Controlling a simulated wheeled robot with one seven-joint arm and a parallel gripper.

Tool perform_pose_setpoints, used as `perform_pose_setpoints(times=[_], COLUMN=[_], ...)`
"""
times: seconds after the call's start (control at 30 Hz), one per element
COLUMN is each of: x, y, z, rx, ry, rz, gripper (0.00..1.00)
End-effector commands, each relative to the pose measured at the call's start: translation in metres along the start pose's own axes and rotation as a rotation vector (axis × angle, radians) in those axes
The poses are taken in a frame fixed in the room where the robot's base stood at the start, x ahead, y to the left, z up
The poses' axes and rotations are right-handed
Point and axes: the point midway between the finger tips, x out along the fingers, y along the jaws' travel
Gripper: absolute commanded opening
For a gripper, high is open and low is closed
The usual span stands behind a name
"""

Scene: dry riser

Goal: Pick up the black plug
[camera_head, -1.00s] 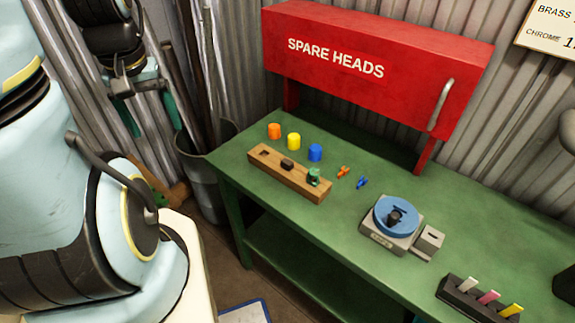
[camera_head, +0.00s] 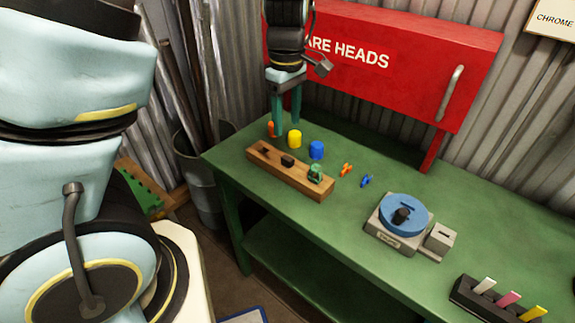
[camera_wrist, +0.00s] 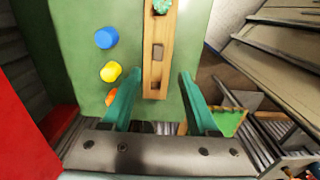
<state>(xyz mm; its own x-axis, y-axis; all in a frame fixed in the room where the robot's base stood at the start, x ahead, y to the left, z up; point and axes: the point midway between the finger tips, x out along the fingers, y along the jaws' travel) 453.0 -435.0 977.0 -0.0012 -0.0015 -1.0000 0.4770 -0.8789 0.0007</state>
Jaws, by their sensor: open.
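A black plug-like piece (camera_head: 401,215) stands on the blue round disc (camera_head: 387,209) of a grey device on the green bench. I cannot tell for sure which is the black plug. My gripper (camera_head: 284,132) points down over the left end of the rack, near the orange and yellow caps. In the wrist view my open, empty fingers (camera_wrist: 160,76) stand on either side of the rack's end.
A green piece (camera_head: 315,172) sits at the rack's right end. Yellow (camera_head: 295,139) and blue (camera_head: 316,150) caps stand behind the rack. The red cabinet (camera_head: 400,60) overhangs the bench's back. A black holder with coloured sticks (camera_head: 490,304) is at front right.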

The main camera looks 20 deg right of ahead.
Motion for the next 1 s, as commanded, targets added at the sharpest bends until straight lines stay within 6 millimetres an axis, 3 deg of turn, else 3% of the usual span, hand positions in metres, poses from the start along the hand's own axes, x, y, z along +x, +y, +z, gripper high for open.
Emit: perform_pose_setpoints(times=[0.4,0.63,1.0], x=[0.050,0.065,0.108], y=[0.003,0.003,0.003], z=[0.003,0.002,-0.002], rx=[-0.012,-0.012,-0.011], ry=[0.001,0.002,0.002], rz=[-0.004,-0.003,-0.003], gripper=[0.60,0.60,0.60])
